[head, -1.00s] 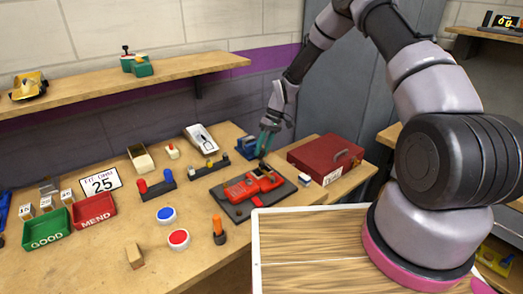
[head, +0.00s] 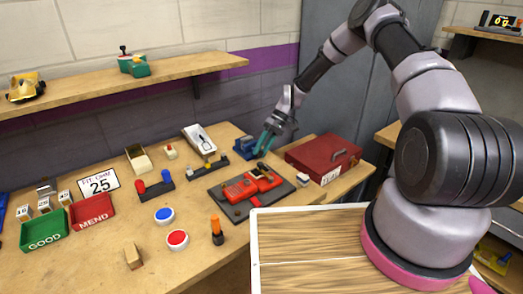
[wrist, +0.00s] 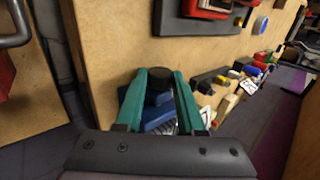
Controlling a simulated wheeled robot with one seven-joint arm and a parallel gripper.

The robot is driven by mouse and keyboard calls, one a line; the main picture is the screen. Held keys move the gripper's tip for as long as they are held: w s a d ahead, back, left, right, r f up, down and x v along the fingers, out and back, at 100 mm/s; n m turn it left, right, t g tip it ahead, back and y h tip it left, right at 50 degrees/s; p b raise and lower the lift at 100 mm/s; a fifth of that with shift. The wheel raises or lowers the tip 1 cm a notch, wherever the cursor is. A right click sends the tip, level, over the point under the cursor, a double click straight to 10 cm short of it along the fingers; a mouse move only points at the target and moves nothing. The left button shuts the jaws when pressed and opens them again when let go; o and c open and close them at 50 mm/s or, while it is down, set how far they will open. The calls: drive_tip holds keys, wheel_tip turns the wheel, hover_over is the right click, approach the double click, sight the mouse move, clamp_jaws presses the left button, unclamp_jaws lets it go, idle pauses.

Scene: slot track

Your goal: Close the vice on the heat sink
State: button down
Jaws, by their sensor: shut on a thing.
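The blue vice (head: 244,148) stands at the back right of the bench, and its blue body (wrist: 160,115) also shows between my fingers in the wrist view. A round black knob (wrist: 158,77) is at the vice, between my teal fingertips. My gripper (head: 264,143) is at the right side of the vice, tilted. In the wrist view, my gripper (wrist: 160,76) is shut on the black knob. A small grey ribbed piece (wrist: 164,129), perhaps the heat sink, shows partly beside the blue body. My fingers hide much of it, and I cannot tell whether the jaws touch it.
A red toolbox (head: 322,156) stands close to the right of my gripper. A dark board (head: 228,207) with a red device lies in front. A dark strip with small knobs (head: 207,171) lies left of the vice.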

drive_tip(key=c, duration=0.5)
unclamp_jaws()
